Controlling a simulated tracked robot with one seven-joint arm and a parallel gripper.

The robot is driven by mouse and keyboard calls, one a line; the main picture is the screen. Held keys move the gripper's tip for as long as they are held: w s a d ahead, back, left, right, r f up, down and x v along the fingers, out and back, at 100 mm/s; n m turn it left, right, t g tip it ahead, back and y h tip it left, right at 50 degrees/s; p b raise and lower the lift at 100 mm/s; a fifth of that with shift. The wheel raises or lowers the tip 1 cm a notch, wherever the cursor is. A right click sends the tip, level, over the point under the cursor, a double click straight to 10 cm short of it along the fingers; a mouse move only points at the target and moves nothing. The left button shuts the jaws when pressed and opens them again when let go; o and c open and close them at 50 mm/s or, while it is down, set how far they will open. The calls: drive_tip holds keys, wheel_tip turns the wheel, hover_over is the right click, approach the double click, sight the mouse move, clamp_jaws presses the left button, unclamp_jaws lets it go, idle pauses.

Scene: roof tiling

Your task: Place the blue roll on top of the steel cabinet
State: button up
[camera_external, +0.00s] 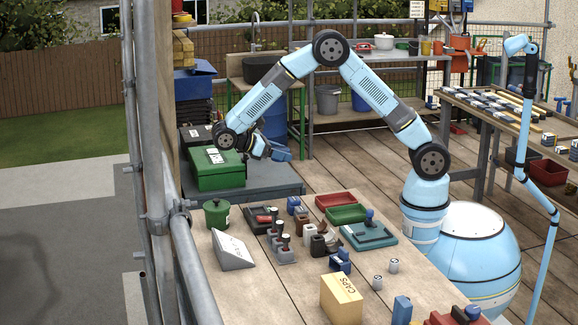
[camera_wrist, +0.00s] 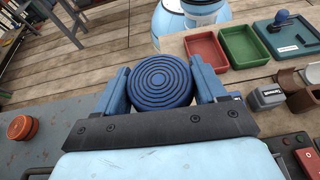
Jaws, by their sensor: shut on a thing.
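The blue roll (camera_wrist: 150,80) shows its ringed round end in the wrist view. It sits between the two blue fingers of my gripper (camera_wrist: 161,84), which are shut on it from both sides. In the external view my gripper (camera_external: 277,150) is above the grey steel cabinet (camera_external: 283,185), near the right side of a green box. The roll is hard to make out there. The cabinet's grey top (camera_wrist: 55,157) also shows at lower left in the wrist view. The gap between roll and cabinet top cannot be judged exactly.
A green box (camera_external: 218,168) stands on the cabinet's left part. An orange round piece (camera_wrist: 22,128) lies on the grey top. The workbench in front holds a green pot (camera_external: 216,213), red and green trays, and several tools. Scaffold poles stand at the left.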

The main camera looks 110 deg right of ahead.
drive_tip(key=s+d+r+m+t+y, duration=0.1)
drive_tip(key=s+d+r+m+t, duration=0.3)
drive_tip(key=d+m+t, duration=0.65)
drive_tip(key=s+d+r+m+t+y, duration=0.1)
drive_tip(key=s+d+r+m+t, duration=0.25)
drive_tip(key=d+m+t, duration=0.65)
drive_tip(key=s+d+r+m+t+y, duration=0.1)
drive_tip(key=s+d+r+m+t, duration=0.4)
drive_tip(key=d+m, duration=0.95)
wheel_tip(320, 180, down, 12)
drive_tip(key=d+n+t, duration=0.1)
drive_tip(key=d+n, duration=0.1)
drive_tip(key=d, duration=0.1)
drive_tip(key=w+d+f, duration=0.8)
drive_tip(key=d+f, duration=0.1)
drive_tip(key=shift+w+d, duration=0.1)
drive_tip(key=shift+w, duration=0.2)
drive_tip(key=shift+w+d+f, duration=0.45)
drive_tip(key=shift+d+f, duration=0.05)
drive_tip(key=shift+f, duration=0.25)
wheel_tip(320, 180, down, 3)
drive_tip(key=shift+r, duration=0.1)
